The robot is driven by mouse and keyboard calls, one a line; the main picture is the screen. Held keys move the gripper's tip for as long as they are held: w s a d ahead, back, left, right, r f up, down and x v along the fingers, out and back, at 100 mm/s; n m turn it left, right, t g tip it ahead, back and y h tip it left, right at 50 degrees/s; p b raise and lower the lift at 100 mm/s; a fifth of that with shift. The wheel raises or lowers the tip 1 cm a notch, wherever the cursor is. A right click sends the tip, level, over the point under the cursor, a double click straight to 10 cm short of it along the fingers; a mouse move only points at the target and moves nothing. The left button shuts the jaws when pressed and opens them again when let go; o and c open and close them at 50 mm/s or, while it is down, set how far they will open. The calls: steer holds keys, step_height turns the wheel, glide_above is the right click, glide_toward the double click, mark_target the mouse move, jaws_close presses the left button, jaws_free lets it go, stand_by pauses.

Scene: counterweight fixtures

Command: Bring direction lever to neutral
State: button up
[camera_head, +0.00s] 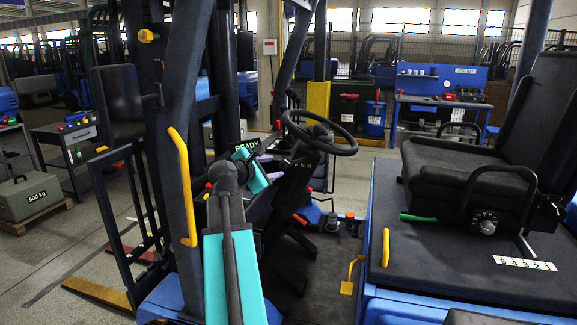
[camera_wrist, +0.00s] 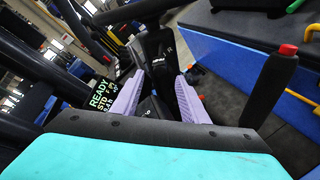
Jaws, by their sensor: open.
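My gripper (camera_wrist: 159,82) shows in the wrist view as two lavender fingers, spread apart with a gap between them. A dark panel or lever part (camera_wrist: 160,48), with a pale letter that looks like R, lies beyond and between the fingertips. I cannot tell whether this is the direction lever or whether a finger touches it. In the head view my teal and black arm reaches to the dashboard left of the steering wheel (camera_head: 319,132). Small pale letters (camera_head: 301,163) mark the dashboard under the wheel.
A READY display (camera_wrist: 101,94) is close left of the fingers. A black post with a red top (camera_wrist: 283,75) stands at the right. The seat (camera_head: 470,165) and yellow grab handle (camera_head: 182,185) flank the cab. Open floor space lies between dashboard and seat.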

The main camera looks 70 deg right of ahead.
mark_target(290, 164)
steer(key=shift+p+x, duration=1.75)
steer(key=shift+x, duration=5.05)
steer(key=shift+s, duration=0.1)
jaws_close()
